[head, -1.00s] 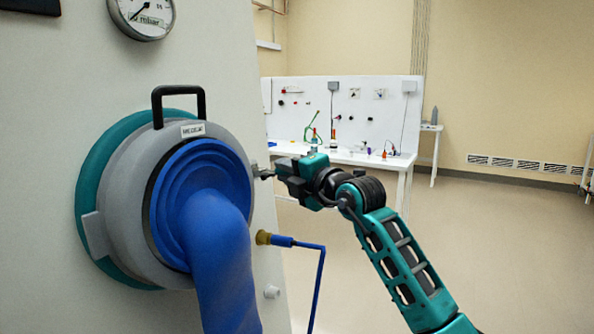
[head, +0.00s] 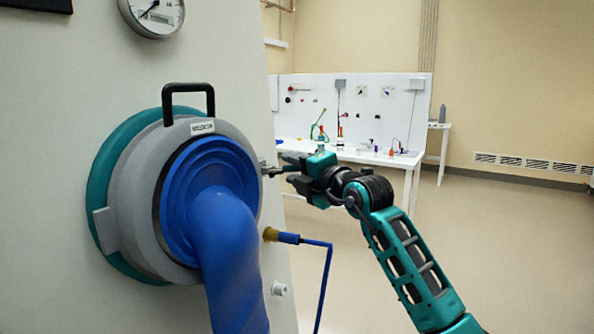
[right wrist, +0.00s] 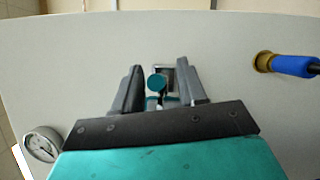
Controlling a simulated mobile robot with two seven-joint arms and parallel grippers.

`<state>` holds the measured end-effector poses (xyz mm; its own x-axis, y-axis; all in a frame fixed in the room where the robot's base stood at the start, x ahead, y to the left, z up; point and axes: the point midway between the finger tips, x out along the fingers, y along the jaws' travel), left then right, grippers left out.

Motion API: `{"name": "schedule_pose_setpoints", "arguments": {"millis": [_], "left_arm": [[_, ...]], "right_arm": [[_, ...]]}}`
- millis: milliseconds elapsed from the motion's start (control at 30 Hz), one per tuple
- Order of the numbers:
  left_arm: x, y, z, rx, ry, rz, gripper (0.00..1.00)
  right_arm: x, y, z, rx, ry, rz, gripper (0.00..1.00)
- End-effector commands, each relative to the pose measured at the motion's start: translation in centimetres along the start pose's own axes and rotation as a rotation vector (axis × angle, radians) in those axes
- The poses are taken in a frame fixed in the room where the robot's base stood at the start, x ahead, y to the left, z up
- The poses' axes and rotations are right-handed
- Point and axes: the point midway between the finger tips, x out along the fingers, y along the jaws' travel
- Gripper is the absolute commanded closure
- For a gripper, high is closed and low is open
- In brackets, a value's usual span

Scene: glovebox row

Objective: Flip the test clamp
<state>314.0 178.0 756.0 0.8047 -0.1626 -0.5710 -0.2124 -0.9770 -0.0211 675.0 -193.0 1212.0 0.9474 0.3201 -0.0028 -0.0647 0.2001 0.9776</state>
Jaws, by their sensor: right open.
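The test clamp, as I take it, is a small metal fitting with a round teal knob (right wrist: 157,82) on the pale panel in the right wrist view. Its metal part also shows at the panel's right side in the head view (head: 264,169). My right gripper (head: 281,164) is open beside it. In the right wrist view the two dark fingers (right wrist: 158,75) stand on either side of the knob, with gaps visible. The clamp's lower part is partly hidden by the gripper body. My left gripper is not in view.
A large port with a blue glove (head: 222,235) and black handle (head: 188,88) sticks out left of the clamp. A blue hose on a brass fitting (head: 270,234) hangs below. A gauge (head: 155,12) is above. A white workbench (head: 385,158) stands behind; open floor lies right.

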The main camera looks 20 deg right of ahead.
Motion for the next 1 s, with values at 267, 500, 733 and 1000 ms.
{"name": "schedule_pose_setpoints", "arguments": {"millis": [267, 500, 733, 1000], "left_arm": [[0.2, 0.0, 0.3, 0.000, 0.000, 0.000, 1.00], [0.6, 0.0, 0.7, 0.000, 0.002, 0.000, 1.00], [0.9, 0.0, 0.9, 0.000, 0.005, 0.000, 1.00], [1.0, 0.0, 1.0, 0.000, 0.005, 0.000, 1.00]], "right_arm": [[-2.0, -0.1, 0.0, 0.000, 0.000, 0.002, 0.59], [-6.6, -0.2, 0.0, -0.001, -0.001, 0.002, 0.59], [-10.7, -0.1, 0.0, -0.002, -0.001, 0.000, 0.59], [-12.8, -0.1, 0.0, 0.000, 0.000, -0.001, 0.59]]}}
